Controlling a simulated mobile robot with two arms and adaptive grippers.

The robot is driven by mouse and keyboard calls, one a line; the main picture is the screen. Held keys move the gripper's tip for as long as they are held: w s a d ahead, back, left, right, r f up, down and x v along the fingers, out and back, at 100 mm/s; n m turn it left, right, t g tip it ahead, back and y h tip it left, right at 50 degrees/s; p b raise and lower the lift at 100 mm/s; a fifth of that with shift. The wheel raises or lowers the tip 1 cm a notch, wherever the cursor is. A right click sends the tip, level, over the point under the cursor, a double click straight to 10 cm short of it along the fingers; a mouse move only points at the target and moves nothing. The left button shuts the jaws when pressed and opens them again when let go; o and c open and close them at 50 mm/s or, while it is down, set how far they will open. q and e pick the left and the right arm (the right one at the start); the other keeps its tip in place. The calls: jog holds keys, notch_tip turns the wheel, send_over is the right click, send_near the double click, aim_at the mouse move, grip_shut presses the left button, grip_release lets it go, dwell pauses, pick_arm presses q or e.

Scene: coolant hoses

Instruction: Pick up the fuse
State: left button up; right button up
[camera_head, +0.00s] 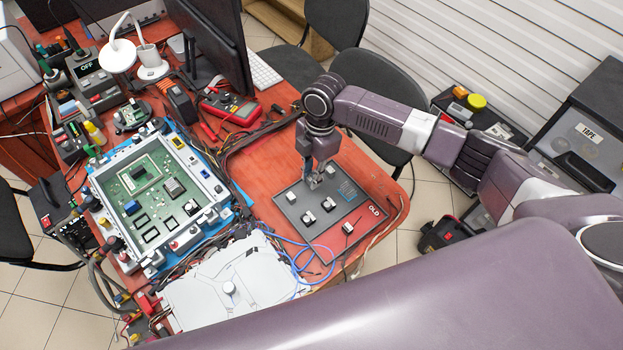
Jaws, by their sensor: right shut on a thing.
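My right gripper (315,182) points down at the dark grey mat (318,238) with "OLD" printed at its edge. It is shut on a small light piece, the fuse, low over the back part of the mat. The fingers hide most of the fuse, and I cannot tell whether it still touches the mat. Several other small black-and-white parts stand on the mat, one of them (308,218) in front of the gripper and another (329,204) to its right. My left gripper is not in view.
An open housing with a green circuit board (145,187) stands left of the mat. Blue wires (300,255) lie by the mat's front left corner. A red multimeter (230,108) and a monitor (215,40) are behind. Bare red tabletop (262,178) lies left of the mat.

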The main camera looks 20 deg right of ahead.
notch_tip(320, 180, up, 18)
jog(key=b, duration=0.1)
jog(key=shift+b, duration=0.4)
jog(key=shift+p, duration=0.7)
